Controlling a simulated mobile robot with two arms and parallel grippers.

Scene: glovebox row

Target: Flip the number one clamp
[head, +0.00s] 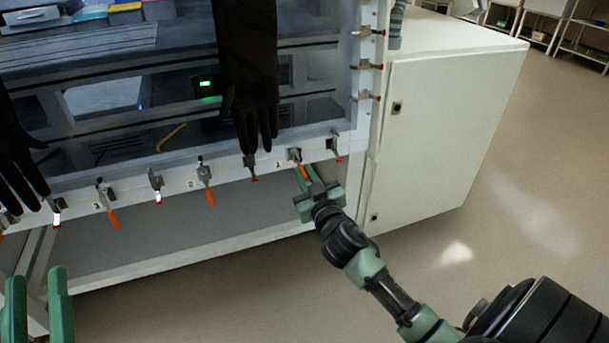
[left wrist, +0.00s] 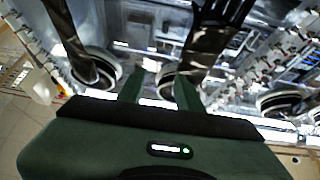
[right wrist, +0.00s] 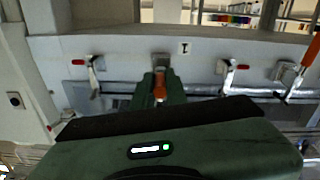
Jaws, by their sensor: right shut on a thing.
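The clamp beside the number one label (head: 277,163) is on the lower rail of the glovebox front. Its metal body (head: 295,155) shows above my right gripper (head: 316,195), and its orange handle (head: 303,172) points down between the fingers. In the right wrist view the orange handle (right wrist: 160,88) lies between the green fingers, which are shut on it; the label (right wrist: 185,47) shows beside the clamp. My left gripper (head: 38,305) is open and empty at the lower left of the head view, away from the clamps. Its separated fingers (left wrist: 158,92) also show in the left wrist view.
A red-tipped clamp (head: 336,146) sits just right of the held one, another (head: 250,166) just left. Further left are orange-handled clamps (head: 206,182) (head: 107,200). A black glove (head: 250,85) hangs close above. A white cabinet (head: 430,130) stands right; the floor (head: 480,230) there is clear.

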